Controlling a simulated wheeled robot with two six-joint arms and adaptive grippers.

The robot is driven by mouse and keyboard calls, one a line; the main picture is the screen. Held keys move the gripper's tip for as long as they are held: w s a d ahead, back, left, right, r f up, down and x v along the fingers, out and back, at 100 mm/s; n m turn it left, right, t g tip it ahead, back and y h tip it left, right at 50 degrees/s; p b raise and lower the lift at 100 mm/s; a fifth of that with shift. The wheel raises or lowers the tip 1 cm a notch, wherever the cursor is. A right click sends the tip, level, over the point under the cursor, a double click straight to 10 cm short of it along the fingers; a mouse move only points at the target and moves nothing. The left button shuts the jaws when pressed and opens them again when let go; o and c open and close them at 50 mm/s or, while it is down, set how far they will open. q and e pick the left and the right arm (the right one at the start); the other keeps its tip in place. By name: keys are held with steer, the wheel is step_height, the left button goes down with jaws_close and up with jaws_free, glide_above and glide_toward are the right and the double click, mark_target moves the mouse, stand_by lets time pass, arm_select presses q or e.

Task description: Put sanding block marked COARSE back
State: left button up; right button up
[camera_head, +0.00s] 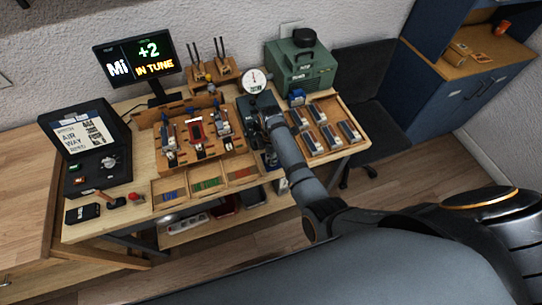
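I cannot pick out the sanding block marked COARSE; labels on the small items are too small to read. My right gripper (271,123) is over the bench, between the wooden piano-action stand and the tray on the right. It is small and dark against dark equipment, so its fingers and anything between them cannot be made out. Its own forearm hides part of the bench. A wooden tray (345,153) to its right bears several grey-and-wood pieces (320,114). A small blue item (296,95) stands at the back of that tray. My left gripper is not in view.
A piano-action stand (142,119) and a compartment tray (156,200) occupy the bench's middle. A green machine (300,66), a dial gauge (255,80) and a monitor (138,57) stand behind.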

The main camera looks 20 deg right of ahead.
steer(key=o, duration=0.5)
steer(key=shift+w+f, duration=0.1)
steer(key=shift+c, duration=0.2)
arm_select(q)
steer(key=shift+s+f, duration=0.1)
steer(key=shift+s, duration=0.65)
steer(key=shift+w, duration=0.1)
arm_select(e)
steer(key=shift+r, duration=0.25)
step_height(320, 180, up, 8)
steer(key=p, duration=0.8)
steer(key=shift+f, duration=0.2)
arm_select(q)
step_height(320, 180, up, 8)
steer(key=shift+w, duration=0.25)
arm_select(e)
steer(key=shift+r, duration=2.2)
